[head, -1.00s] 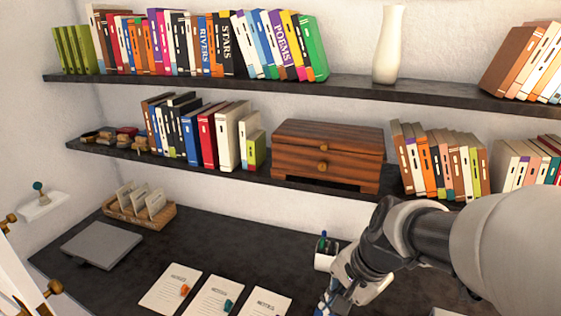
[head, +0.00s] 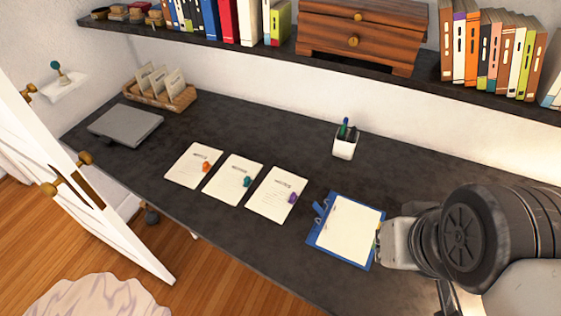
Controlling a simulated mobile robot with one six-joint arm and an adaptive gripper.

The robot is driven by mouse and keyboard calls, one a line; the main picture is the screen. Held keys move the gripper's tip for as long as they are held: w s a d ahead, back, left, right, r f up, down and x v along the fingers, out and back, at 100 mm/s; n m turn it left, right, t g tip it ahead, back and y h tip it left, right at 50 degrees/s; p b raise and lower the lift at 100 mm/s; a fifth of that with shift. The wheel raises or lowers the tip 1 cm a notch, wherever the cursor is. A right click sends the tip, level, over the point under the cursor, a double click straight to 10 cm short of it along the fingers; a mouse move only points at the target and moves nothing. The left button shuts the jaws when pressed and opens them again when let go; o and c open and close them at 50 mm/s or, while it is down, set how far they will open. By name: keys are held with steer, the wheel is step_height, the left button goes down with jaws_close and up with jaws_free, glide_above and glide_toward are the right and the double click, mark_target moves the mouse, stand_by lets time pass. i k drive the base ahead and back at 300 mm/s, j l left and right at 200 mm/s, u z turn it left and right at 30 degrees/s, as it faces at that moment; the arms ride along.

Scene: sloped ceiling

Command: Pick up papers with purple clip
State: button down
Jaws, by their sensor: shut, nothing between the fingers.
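The papers with the purple clip (head: 276,194) lie flat on the dark desk. They are the rightmost of three sheet stacks in a row, and the purple clip (head: 292,197) sits near their right edge. My gripper (head: 381,243) is at the right, by the right edge of the blue clipboard, well to the right of these papers. It is shut and empty, and its fingers are mostly hidden from this view.
Papers with a teal clip (head: 233,180) and an orange clip (head: 194,166) lie to the left. A blue clipboard (head: 319,236) lies between the purple-clip papers and my gripper. A white pen cup (head: 344,148) stands behind. A shelf (head: 285,57) overhangs the desk's back.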

mark_target(277, 194)
steer(key=z, duration=1.25)
steer(key=u, duration=1.9)
steer(key=i+j, duration=0.25)
steer(key=j, duration=0.15)
steer(key=i+j+z, duration=0.15)
steer(key=i+j, duration=0.4)
steer(key=j, duration=0.2)
